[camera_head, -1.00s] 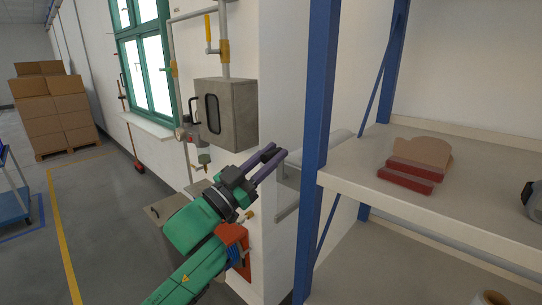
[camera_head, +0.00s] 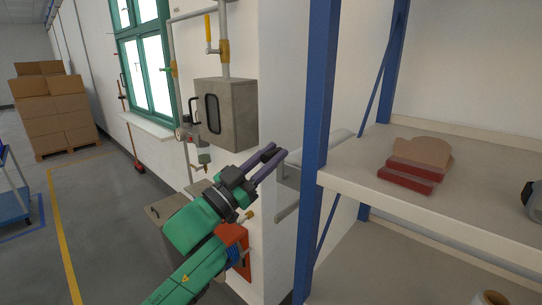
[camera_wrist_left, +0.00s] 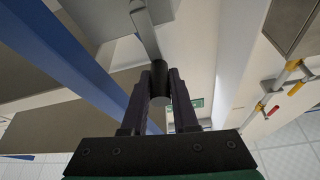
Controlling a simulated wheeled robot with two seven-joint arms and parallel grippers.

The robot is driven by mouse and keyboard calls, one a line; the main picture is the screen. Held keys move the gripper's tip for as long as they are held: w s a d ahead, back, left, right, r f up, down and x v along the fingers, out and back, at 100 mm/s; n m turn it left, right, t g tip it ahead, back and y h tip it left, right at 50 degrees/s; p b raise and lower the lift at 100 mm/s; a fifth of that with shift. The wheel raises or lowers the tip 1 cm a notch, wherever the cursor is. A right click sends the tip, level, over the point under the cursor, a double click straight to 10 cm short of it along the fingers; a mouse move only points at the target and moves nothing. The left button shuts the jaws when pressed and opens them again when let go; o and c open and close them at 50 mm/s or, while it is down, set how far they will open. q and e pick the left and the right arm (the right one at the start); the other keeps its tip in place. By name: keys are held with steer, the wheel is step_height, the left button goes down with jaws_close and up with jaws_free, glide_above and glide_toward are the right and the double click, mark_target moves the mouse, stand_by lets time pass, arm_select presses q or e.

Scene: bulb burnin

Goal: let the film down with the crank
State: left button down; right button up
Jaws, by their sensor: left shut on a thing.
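My left gripper (camera_head: 276,154) reaches in front of the wall, next to the blue shelf post. In the left wrist view, its two dark fingers (camera_wrist_left: 163,85) are shut on the crank's dark round handle (camera_wrist_left: 160,92). A grey crank arm (camera_wrist_left: 146,32) runs from the handle toward the top of that view. My right gripper is not in view.
The blue shelf post (camera_head: 317,110) stands close to the right of my gripper. The shelf (camera_head: 400,196) holds red and tan blocks (camera_head: 415,160). A grey wall box (camera_head: 226,112) with pipes is behind my gripper. Open floor (camera_head: 95,215) lies to the left.

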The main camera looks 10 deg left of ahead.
arm_select(q)
steer(key=shift+s+d+m, duration=0.1)
steer(key=shift+m, duration=0.3)
steer(key=shift+s+d+f+m+g+h+p, duration=0.2)
steer(key=shift+s+d+m+g+h+p, duration=0.4)
steer(key=shift+m, duration=0.9)
steer(key=shift+s+d+f+m+g+h+p, duration=0.1)
steer(key=shift+d+f+m+g+h+p, duration=0.2)
steer(key=shift+m+g, duration=0.9)
steer(key=shift+s+d+f+m+g+h+p, duration=0.15)
steer(key=shift+s+d+m+g+p, duration=0.3)
steer(key=shift+m, duration=1.35)
steer(key=shift+w+d, duration=0.1)
steer(key=c, duration=0.7)
jaws_free()
